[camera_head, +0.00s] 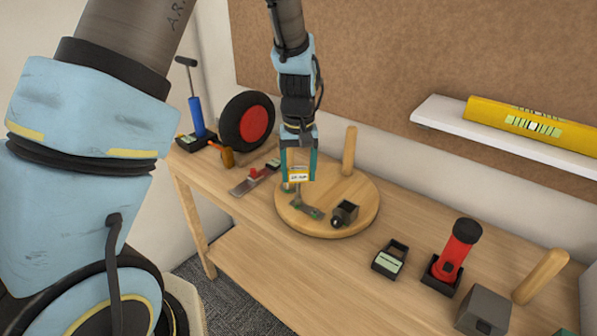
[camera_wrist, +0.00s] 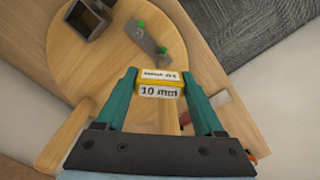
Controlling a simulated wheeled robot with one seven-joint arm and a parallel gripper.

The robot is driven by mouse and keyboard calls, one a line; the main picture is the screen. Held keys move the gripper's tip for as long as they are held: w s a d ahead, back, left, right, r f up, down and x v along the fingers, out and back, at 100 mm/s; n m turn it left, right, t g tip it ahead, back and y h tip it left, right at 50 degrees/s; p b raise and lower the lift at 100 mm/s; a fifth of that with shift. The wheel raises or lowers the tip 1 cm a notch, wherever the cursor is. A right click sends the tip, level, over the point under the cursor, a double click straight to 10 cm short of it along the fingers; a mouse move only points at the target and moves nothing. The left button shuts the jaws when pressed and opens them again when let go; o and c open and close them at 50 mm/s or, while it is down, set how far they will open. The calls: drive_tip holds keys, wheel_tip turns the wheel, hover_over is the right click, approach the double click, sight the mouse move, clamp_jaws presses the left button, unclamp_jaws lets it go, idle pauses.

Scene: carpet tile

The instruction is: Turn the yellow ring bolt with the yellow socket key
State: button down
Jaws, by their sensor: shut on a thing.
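My gripper (camera_head: 299,180) is shut on a yellow block-shaped piece, taken to be the yellow socket key (camera_head: 298,171). In the wrist view the key (camera_wrist: 160,84) sits between the green fingertips (camera_wrist: 161,92), with a white label reading "10 mm". The gripper hangs over the left part of a round wooden board (camera_head: 362,196). Just below it on the board is a grey metal strip with green ends (camera_head: 306,207). I cannot make out a yellow ring bolt; it may be hidden by the key or gripper. Whether the key's lower end touches anything cannot be told.
A dark hollow box (camera_head: 345,213) and an upright wooden post (camera_head: 349,152) stand at the board. A red-handled tool (camera_head: 256,176), wheel (camera_head: 247,122) and blue pump (camera_head: 197,116) are left. A black holder (camera_head: 390,258), red flashlight (camera_head: 457,251) and grey block (camera_head: 484,310) are right.

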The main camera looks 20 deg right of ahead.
drive_tip(key=shift+r+p, duration=1)
drive_tip(key=shift+r, duration=1.3)
drive_tip(key=shift+r+m, duration=0.35)
drive_tip(key=shift+m, duration=0.15)
drive_tip(key=shift+r+m, duration=0.35)
drive_tip(key=shift+m, duration=0.05)
drive_tip(key=shift+r, duration=0.1)
